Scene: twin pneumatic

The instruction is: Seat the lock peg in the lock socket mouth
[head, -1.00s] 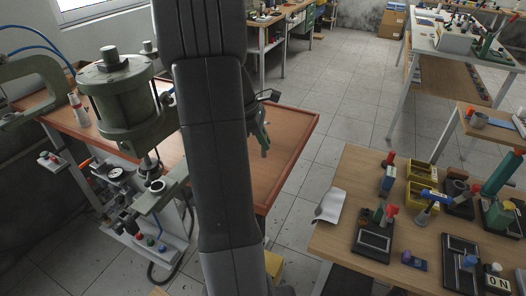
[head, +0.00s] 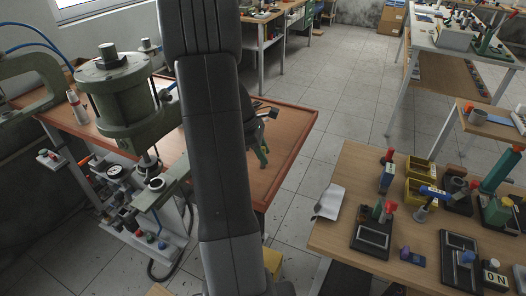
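My dark grey arm crosses the middle of the head view. My gripper (head: 264,158) shows in part to the right of the arm, over the reddish-brown bench top, with a green finger pointing down. Whether it holds anything cannot be made out. I cannot pick out the lock peg for certain. A green pneumatic press (head: 122,92) stands at the left. Below it is a green bracket with a ring-shaped opening (head: 156,184), and I cannot tell whether this is the lock socket mouth.
The reddish-brown bench (head: 290,140) has a raised rim. At the right a wooden table (head: 335,236) carries black fixtures, yellow bins (head: 418,191), coloured pegs and a white sheet (head: 330,202). Gauges and valves (head: 114,172) sit below the press. Tiled floor lies open between the benches.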

